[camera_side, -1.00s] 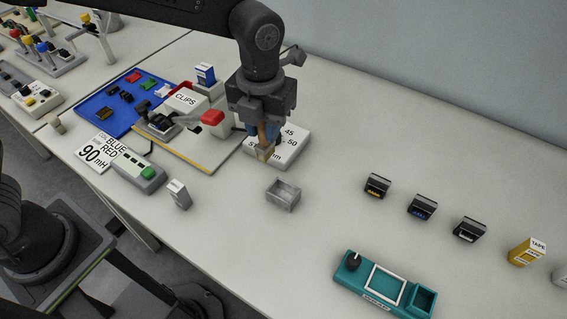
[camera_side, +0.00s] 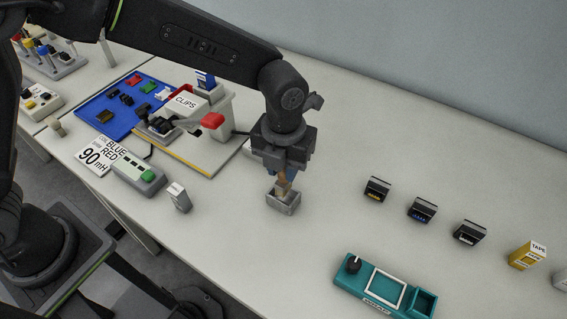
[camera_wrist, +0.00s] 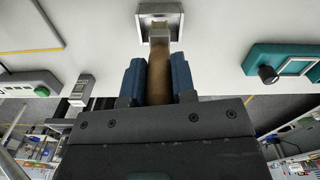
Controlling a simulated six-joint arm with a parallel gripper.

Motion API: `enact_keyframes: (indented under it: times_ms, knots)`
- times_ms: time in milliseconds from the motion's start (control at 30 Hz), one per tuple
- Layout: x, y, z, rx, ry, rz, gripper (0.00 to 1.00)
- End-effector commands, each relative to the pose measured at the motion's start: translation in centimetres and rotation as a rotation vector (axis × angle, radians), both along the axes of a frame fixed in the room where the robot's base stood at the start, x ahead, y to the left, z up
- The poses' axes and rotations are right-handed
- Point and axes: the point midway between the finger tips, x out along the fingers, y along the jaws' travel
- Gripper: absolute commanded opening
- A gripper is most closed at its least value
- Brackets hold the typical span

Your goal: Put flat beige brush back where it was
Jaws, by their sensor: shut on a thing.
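My gripper (camera_side: 286,174) is shut on the flat beige brush (camera_side: 283,187), which points down. In the wrist view the brown handle of the brush (camera_wrist: 158,78) sits between the blue fingers of my gripper (camera_wrist: 160,78), with the pale ferrule beyond. The small open grey box (camera_side: 288,207) is directly under the gripper, and it also shows in the wrist view (camera_wrist: 176,18). The brush's lower end overlaps the box opening in both views. Whether it touches the box floor cannot be told.
A blue tray (camera_side: 93,122), a CLIPS machine with a red handle (camera_side: 213,120) and a green-button box (camera_side: 138,171) stand to the left. Several black holders (camera_side: 421,209) and a teal station (camera_side: 343,277) lie to the right. The table around the grey box is clear.

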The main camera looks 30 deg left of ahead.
Motion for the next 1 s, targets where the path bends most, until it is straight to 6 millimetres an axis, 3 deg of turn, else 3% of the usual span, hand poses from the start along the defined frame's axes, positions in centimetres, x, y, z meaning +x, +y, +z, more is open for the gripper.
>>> enact_keyframes:
  times_ms: [467,500,700,1000]
  knots:
    - [-0.01,0.01,-1.12,0.000,0.001,0.000,0.01]
    - [-0.01,0.02,-1.13,0.001,0.001,0.000,0.28]
    - [-0.01,0.02,-1.11,0.001,0.001,0.000,0.48]
    - [0.00,0.00,-0.93,0.000,0.000,0.000,0.50]
